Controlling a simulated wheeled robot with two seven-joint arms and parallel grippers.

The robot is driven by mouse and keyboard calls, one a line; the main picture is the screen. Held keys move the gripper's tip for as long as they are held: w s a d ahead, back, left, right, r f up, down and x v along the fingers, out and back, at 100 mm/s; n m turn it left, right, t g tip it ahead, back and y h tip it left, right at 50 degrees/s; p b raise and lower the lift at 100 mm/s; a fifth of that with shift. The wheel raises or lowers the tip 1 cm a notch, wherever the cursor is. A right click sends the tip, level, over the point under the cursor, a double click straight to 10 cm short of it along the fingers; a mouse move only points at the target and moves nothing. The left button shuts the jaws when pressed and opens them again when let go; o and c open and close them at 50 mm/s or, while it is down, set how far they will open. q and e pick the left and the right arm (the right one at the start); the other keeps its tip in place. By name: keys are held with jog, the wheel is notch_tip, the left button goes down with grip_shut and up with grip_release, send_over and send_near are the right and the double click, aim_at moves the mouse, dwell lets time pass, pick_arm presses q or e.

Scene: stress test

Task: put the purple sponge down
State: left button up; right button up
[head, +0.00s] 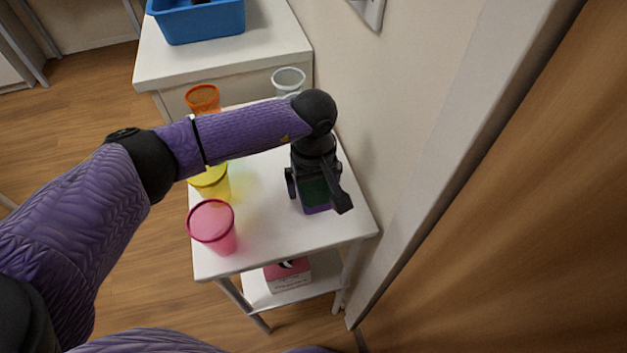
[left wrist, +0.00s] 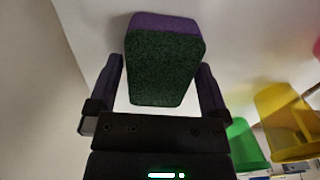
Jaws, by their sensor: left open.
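The purple sponge (head: 317,209) has a dark green scouring face and is on the white side table (head: 265,240), near its right side. My left gripper (head: 317,192) is above the table with its fingers open on either side of the sponge. In the left wrist view the sponge (left wrist: 165,62) sits between the two fingers (left wrist: 158,92), with a gap on each side. It looks free of the fingers. The gripper hides part of the sponge in the head view. My right gripper is not in view.
A pink cup (head: 213,228), yellow cup (head: 212,185), orange cup (head: 203,98) and clear cup (head: 288,80) stand near my left arm. A green cup (left wrist: 243,143) shows in the wrist view. A blue bin (head: 200,22) is behind. The wall (head: 400,130) is close on the right.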

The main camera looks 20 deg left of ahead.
aim_at(315, 181)
pick_arm(q)
jog(key=r, duration=0.3)
jog(key=r+p, duration=0.1)
jog(key=r, duration=0.1)
jog(key=r+p, duration=0.1)
jog(key=r, duration=0.2)
jog(key=shift+w+r, duration=0.35)
jog(key=shift+w, duration=0.05)
jog(key=shift+r, duration=0.5)
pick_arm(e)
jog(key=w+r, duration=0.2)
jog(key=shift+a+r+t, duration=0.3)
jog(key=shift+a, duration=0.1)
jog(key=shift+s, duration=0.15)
